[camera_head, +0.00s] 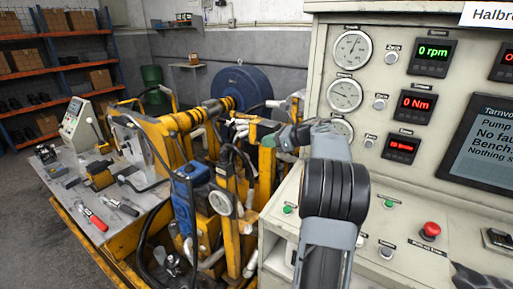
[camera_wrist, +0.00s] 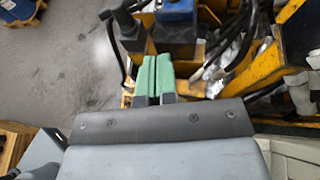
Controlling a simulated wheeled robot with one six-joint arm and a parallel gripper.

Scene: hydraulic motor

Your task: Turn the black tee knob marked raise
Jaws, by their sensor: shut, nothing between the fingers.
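My gripper (camera_head: 283,138) is in the middle of the head view, left of the cream control panel, above the yellow machine. Its two green fingers also show in the wrist view (camera_wrist: 155,75), side by side, shut and empty. A black lever-like part (camera_wrist: 128,25) shows in the wrist view, beyond the fingertips and slightly left, beside a blue box (camera_wrist: 177,20). It looks apart from the fingers. I cannot tell whether it is the tee knob. I cannot read a "raise" mark in either view. My arm hides part of the panel's sloping desk.
The control panel (camera_head: 320,70) has gauges, displays and a red mushroom button (camera_head: 430,230). A dark part (camera_head: 475,277) is cut off at the lower right. The yellow machine (camera_head: 150,135) with hoses crowds the middle. A bench with hand tools (camera_head: 120,205) stands left. Open floor (camera_head: 30,230) shows at the far left.

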